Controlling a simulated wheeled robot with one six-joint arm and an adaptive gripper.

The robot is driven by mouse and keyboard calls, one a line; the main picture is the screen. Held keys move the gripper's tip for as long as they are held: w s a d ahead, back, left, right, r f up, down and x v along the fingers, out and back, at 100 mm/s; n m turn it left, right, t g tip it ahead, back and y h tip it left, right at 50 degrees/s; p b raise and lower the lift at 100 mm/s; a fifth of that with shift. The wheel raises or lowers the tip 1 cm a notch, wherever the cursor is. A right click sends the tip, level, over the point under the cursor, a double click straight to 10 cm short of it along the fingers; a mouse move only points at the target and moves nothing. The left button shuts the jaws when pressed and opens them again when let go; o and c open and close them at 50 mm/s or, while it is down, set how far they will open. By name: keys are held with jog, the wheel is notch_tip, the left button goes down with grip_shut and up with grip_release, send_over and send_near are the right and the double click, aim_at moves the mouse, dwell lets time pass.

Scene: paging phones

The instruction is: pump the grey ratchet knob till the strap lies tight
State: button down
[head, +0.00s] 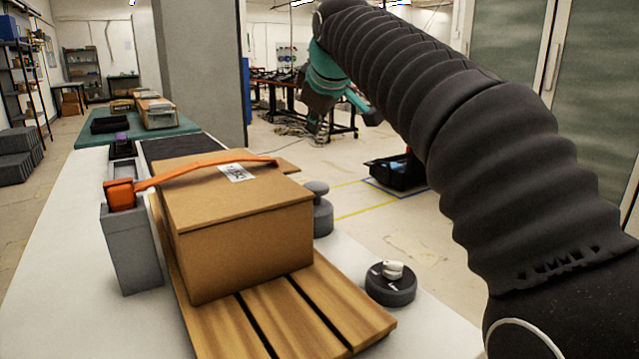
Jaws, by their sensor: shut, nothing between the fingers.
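A grey knob (318,205) with a round cap on a wider base stands just right of the cardboard box (245,245), partly hidden by it. An orange strap (205,169) runs across the box top from an orange block (120,194) on a grey post (130,248) at the left. The strap arches up and looks slack near its left part; its far right end is hard to make out. My gripper (370,115) is high up beyond the box, shut and empty, well apart from knob and strap. It is small and partly hidden behind my arm.
The box sits on a slatted wooden pallet (290,310) on a white table (60,270). A black round dial (391,285) with a white top stands at the right. A green-topped table (95,140) with boxes and a grey pillar (205,70) stand behind.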

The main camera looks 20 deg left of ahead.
aim_at(315, 183)
jog(key=shift+f, duration=0.1)
notch_tip(315, 183, down, 9)
jog(key=b, duration=0.6)
jog(key=shift+r, duration=0.2)
jog(key=shift+f, duration=0.15)
dwell(1.1)
jog(key=shift+f, duration=0.3)
jog(key=shift+f+b, duration=0.95)
jog(key=shift+f, duration=0.2)
dwell(1.3)
jog(key=shift+r, duration=0.1)
jog(key=shift+r+p, duration=1.5)
jog(key=shift+p, duration=0.05)
jog(key=shift+r+p, duration=2.4)
jog(key=shift+r, duration=0.1)
